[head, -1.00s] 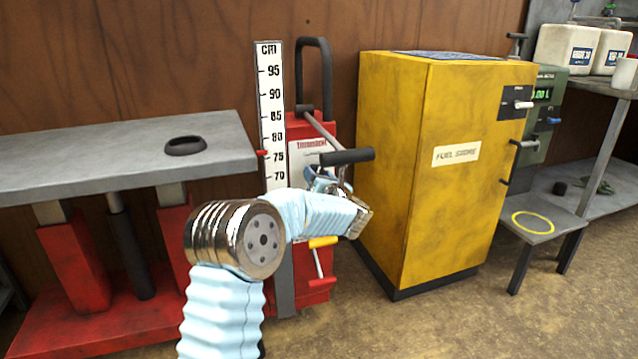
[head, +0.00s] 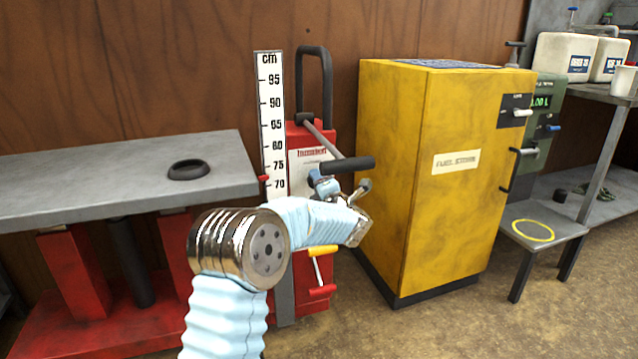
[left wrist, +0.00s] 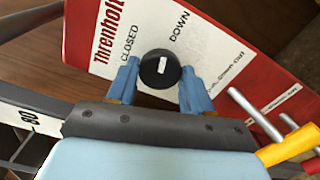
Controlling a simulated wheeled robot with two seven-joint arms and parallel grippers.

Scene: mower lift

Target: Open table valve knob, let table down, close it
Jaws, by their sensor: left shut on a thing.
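The lift table (head: 90,180) is a grey slab on red legs at the left in the head view. Its red pointer (head: 263,178) stands between 70 and 75 on the white cm scale (head: 271,110). The red pump unit (head: 305,140) stands right of the scale. My left gripper (head: 335,190) is at its front panel. In the left wrist view the black valve knob (left wrist: 160,69) sits between my blue fingers (left wrist: 158,85), which are shut on it. Its white mark points up in that picture, between the words CLOSED and DOWN. My right gripper is not in view.
A black-gripped pump lever (head: 347,163) juts out just above my left gripper. A yellow handle (head: 322,251) is below it. A yellow fuel cabinet (head: 400,180) stands close on the right.

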